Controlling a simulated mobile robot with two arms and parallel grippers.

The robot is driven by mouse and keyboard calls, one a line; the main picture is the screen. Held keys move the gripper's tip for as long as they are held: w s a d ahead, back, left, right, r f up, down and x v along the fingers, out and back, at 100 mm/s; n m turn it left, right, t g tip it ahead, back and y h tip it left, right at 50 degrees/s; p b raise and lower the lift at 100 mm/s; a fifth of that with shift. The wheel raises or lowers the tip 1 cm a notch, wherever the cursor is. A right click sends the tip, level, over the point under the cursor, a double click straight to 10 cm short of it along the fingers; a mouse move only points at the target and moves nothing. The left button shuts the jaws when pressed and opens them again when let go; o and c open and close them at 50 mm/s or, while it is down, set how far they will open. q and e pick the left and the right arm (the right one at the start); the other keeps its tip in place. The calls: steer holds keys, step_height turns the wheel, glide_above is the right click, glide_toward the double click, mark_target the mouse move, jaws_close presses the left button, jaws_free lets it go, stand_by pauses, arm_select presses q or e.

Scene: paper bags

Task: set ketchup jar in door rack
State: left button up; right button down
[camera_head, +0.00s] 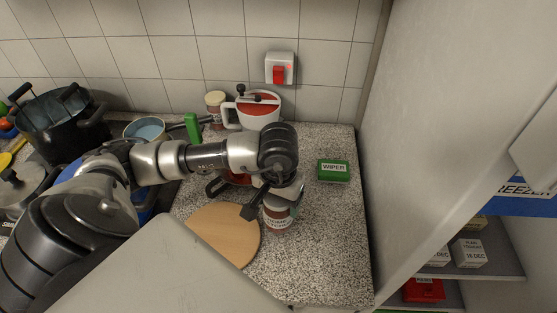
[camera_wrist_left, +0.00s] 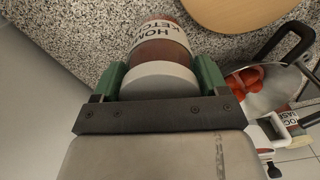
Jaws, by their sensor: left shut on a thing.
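The ketchup jar (camera_head: 279,218) has a dark red body, a pale label and a light lid. It is upright at the right end of the counter in the head view. My left gripper (camera_head: 274,203) reaches down from above and is shut on its upper part. In the left wrist view the jar (camera_wrist_left: 160,45) sits between the green finger pads of my left gripper (camera_wrist_left: 162,78), its label partly readable. I cannot tell whether the jar's base touches the counter. My right gripper is not in view. I cannot clearly identify the door rack.
A round wooden board (camera_head: 226,232) lies left of the jar. A green wiper box (camera_head: 333,171) is behind it to the right. A tall pale wall (camera_head: 420,100) borders the counter; shelves with yoghurt boxes (camera_head: 469,252) lie beyond.

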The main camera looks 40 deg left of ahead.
arm_select(q)
step_height(320, 180, down, 2)
steer(key=shift+f+p, duration=0.1)
steer(key=shift+p, duration=0.3)
steer(key=shift+f, duration=0.3)
steer(key=shift+f+b, duration=0.15)
steer(key=shift+b, duration=0.15)
steer(key=o, duration=1.3)
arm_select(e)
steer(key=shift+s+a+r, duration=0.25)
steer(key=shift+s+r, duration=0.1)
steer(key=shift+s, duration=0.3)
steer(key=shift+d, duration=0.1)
